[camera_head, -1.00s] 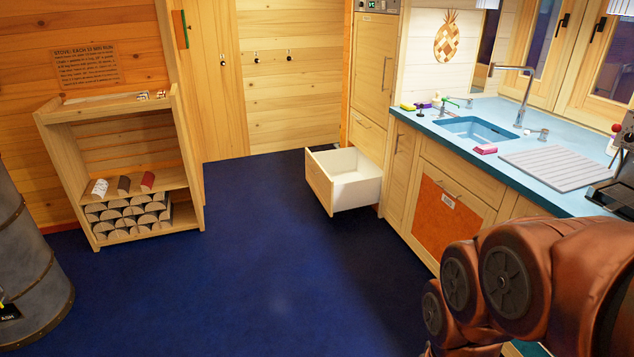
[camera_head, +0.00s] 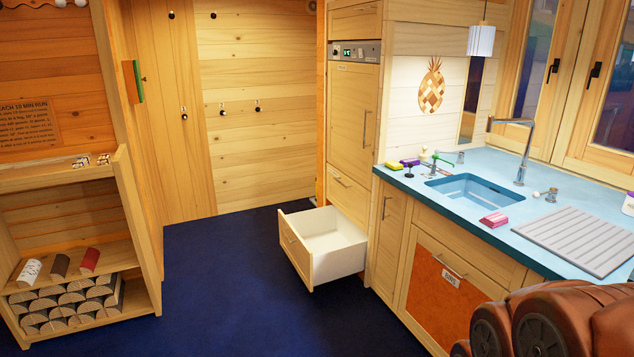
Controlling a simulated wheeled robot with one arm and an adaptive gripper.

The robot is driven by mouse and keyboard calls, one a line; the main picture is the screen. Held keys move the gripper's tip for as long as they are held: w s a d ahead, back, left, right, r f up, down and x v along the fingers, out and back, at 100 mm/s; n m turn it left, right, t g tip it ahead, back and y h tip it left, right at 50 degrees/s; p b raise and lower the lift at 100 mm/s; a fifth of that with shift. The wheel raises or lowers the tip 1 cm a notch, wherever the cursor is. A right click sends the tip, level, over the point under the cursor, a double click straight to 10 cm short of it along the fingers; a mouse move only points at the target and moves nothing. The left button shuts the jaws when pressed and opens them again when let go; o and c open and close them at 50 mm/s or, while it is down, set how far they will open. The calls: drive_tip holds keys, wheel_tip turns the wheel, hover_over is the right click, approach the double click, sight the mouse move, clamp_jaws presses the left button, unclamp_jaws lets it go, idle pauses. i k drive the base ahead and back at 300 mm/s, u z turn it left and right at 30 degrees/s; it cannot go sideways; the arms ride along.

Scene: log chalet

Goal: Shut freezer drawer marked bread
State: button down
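A drawer with a wooden front and white inside (camera_head: 335,266) stands pulled out at the foot of the tall wooden fridge-freezer column (camera_head: 352,120). It is the lowest drawer, and its inside looks empty. I cannot read any label on its front. Another drawer front with a handle (camera_head: 347,192) sits shut just above it. My gripper is not in view; only part of my brown arm shows at the bottom right, well apart from the drawer.
Blue floor (camera_head: 215,290) is clear in front of the drawer. A wooden shelf with stacked logs (camera_head: 70,300) stands at the left. The counter with a sink (camera_head: 480,190) and its cabinets, one with an orange front (camera_head: 440,300), runs along the right.

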sight(323, 244)
drive_tip(key=i, duration=1.9)
drive_tip(key=u, duration=1.1)
drive_tip(key=i, duration=1.7)
drive_tip(key=u, duration=0.85)
